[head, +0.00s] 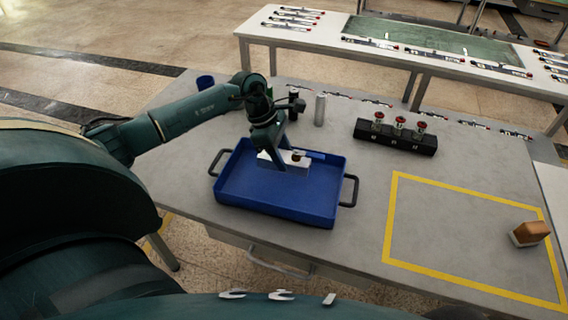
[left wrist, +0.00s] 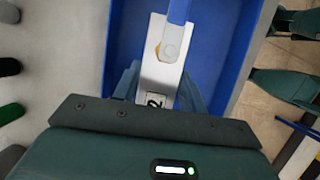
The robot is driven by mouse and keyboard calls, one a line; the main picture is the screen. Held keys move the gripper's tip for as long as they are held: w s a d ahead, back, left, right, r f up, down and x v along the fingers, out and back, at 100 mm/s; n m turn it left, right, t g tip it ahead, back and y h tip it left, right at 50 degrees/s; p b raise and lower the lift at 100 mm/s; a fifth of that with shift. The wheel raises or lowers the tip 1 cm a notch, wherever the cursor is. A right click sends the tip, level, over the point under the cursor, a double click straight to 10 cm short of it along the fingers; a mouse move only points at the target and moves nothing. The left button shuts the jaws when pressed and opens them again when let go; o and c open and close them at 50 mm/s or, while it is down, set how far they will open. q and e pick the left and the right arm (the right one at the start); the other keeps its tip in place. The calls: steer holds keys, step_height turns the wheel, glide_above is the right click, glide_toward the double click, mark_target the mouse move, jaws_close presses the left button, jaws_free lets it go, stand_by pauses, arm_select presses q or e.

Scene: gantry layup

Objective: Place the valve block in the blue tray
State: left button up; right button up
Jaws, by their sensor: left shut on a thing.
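The valve block (head: 297,164) is a pale block with a brass fitting and a blue lever. My left gripper (head: 280,157) is shut on it, pointing down over the blue tray (head: 250,200). In the left wrist view the valve block (left wrist: 154,70) lies between the fingers, with a number label near the gripper and the blue tray floor (left wrist: 206,45) behind it. The block is within the tray's outline; whether it touches the floor I cannot tell. The tray has black handles at both ends and otherwise looks empty. My right gripper is out of view.
A black rack (head: 395,140) with three red-topped fittings is to the right. A brush (head: 530,234) lies at the yellow-taped square's right edge; the square's middle is clear.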

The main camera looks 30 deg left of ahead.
arm_select(q)
steer(key=shift+f, duration=0.7)
step_height(320, 180, down, 2)
steer(key=shift+f, duration=0.35)
steer(key=shift+w, duration=0.1)
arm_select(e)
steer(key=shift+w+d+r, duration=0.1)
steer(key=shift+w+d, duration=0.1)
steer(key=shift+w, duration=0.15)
arm_select(q)
steer(key=shift+f, duration=0.1)
steer(key=o, duration=1.2)
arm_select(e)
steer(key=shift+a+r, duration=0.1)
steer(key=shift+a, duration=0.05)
